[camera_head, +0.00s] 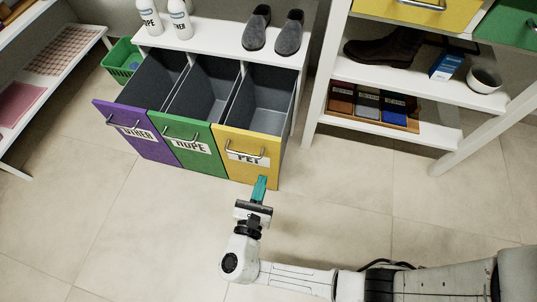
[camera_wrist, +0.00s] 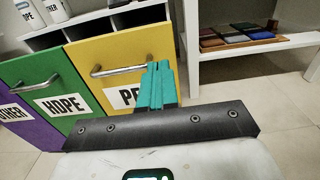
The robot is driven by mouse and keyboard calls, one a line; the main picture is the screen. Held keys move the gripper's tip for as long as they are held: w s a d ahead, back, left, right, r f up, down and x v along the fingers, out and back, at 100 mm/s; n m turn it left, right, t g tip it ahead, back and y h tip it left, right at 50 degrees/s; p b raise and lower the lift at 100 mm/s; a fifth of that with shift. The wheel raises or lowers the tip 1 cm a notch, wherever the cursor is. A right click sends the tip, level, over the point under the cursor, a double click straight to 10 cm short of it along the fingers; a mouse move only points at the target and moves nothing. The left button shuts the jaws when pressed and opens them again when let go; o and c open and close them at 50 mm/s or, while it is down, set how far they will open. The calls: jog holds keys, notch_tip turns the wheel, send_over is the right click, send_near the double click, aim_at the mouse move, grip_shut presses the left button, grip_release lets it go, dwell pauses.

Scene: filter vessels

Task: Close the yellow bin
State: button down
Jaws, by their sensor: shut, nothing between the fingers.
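The yellow bin (camera_head: 248,146) is the right one of three tilt-out bins under a white bench. It stands tilted out, with its grey inside showing from above. Its front has a metal handle and a label reading "PET". My gripper (camera_head: 260,184) is in front of the lower part of the yellow front, below the handle, with its teal fingers together and empty. In the wrist view the yellow front (camera_wrist: 97,53) fills the middle, and the fingers (camera_wrist: 156,70) cover part of the label, near the right end of the handle. I cannot tell whether they touch the front.
The green bin (camera_head: 188,150) and purple bin (camera_head: 130,130) also stand open to the left. The white bench (camera_head: 215,40) above holds bottles and grey slippers. A white shelf (camera_head: 400,82) stands to the right. The tiled floor in front is clear.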

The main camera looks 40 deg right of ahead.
aim_at(273, 145)
jog(key=b+x, duration=0.2)
jog(key=x, duration=0.8)
jog(key=shift+s+b, duration=0.1)
jog(key=shift+b, duration=0.25)
